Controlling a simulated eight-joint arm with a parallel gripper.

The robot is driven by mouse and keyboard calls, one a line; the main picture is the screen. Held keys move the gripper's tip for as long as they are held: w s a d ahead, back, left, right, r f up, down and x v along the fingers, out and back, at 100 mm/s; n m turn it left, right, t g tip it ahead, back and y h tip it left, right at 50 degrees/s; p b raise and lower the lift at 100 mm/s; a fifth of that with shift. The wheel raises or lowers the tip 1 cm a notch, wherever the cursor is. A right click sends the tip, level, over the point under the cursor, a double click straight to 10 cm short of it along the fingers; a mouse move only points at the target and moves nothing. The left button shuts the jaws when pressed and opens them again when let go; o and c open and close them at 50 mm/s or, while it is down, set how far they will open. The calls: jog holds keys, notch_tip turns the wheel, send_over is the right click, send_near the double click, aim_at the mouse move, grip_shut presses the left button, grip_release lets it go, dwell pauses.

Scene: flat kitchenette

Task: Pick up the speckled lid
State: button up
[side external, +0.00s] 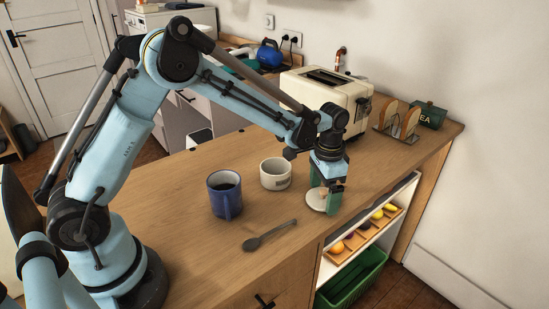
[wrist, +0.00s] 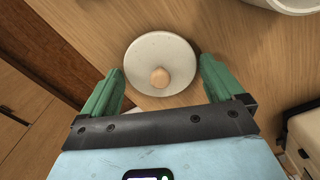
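The lid (wrist: 160,52) is a pale round disc with a tan knob (wrist: 159,77) at its middle. It lies flat on the wooden counter. It also shows in the side external view (side external: 316,200), partly hidden behind my gripper's fingers. My gripper (wrist: 158,80) is open, with one green finger on each side of the knob in the wrist view. In the side external view my gripper (side external: 325,195) points down, low over the lid. I cannot tell whether the fingers touch the lid.
A white mug (side external: 275,174), a blue mug (side external: 225,195) with dark contents and a dark spoon (side external: 268,236) are left of the lid. A cream toaster (side external: 328,96) stands behind. The counter's front edge is close, above an open shelf with a fruit tray (side external: 362,237).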

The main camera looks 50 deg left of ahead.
aim_at(324, 191)
jog(key=c, duration=0.6)
jog(key=shift+c, duration=0.2)
jog(key=shift+r, duration=0.1)
jog(key=shift+r, duration=0.5)
notch_tip(324, 191, up, 3)
jog(key=shift+f, duration=0.15)
jog(key=s+d+r, duration=0.7)
jog(key=d, duration=0.2)
jog(key=w+a+r+n, duration=0.1)
jog(key=a+n, duration=0.2)
jog(key=a, duration=0.8)
jog(key=w+a+n, duration=0.2)
jog(key=a, duration=0.9)
jog(key=shift+s+f, duration=0.15)
jog(key=shift+f, duration=2.9)
